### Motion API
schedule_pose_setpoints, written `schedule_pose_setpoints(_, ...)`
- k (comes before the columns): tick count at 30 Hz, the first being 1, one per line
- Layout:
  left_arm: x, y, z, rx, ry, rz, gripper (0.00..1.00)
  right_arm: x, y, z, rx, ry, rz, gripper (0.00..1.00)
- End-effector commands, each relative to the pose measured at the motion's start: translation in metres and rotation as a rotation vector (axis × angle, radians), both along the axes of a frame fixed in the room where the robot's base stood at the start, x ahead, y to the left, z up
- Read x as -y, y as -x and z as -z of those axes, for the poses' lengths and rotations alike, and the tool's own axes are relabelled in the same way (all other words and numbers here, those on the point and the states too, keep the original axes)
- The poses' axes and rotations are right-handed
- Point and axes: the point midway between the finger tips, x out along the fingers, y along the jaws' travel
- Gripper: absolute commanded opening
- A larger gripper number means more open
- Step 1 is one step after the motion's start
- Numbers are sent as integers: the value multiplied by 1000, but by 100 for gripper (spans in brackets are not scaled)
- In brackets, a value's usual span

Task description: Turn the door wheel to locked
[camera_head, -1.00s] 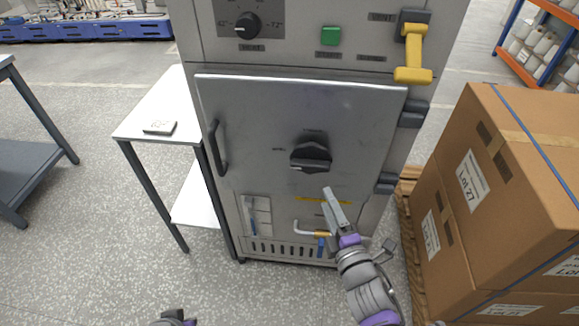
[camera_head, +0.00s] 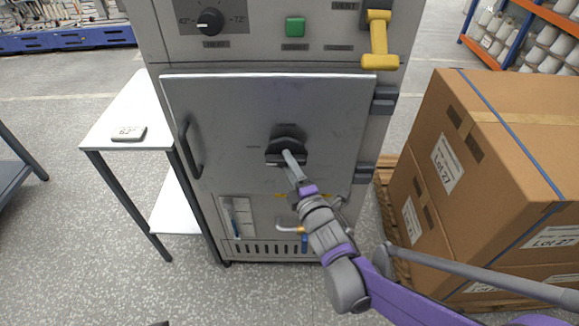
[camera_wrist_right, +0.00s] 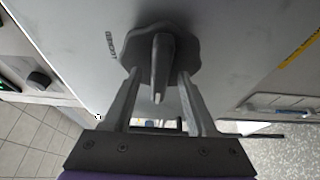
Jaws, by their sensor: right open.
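The door wheel (camera_head: 287,140) is a dark lobed knob with a raised grip bar, on the front of the grey cabinet's shut door (camera_head: 225,105). In the right wrist view the wheel (camera_wrist_right: 187,48) shows close up. A "LOCKED" label (camera_wrist_right: 109,45) sits beside it, and the bar lies crosswise to that label's direction. My right gripper (camera_head: 288,157) is at the wheel in the head view. In the wrist view my right gripper (camera_wrist_right: 158,85) is open, one finger on each side of the bar, with gaps visible. My left gripper does not show.
A yellow handle (camera_head: 379,40), a green button (camera_head: 295,27) and a dial (camera_head: 210,21) are on the panel above. A door handle (camera_head: 190,147) sticks out at left. Cardboard boxes (camera_head: 490,150) stand close at right, a white side table (camera_head: 105,120) at left.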

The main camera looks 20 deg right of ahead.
Motion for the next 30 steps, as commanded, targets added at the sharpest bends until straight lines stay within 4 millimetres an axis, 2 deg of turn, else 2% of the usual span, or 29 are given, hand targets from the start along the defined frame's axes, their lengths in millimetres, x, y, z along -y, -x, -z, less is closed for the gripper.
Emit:
schedule_pose_setpoints(3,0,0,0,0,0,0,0,0,0,0,0,0,0,57)
schedule_pose_setpoints(12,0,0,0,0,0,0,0,0,0,0,0,0,0,4)
schedule_pose_setpoints(13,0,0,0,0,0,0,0,0,0,0,0,0,0,0)
schedule_pose_setpoints(23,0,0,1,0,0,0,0,0,1,0,2,-9,0,0)
schedule_pose_setpoints(30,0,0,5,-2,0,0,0,0,1,2,26,-91,0,0)
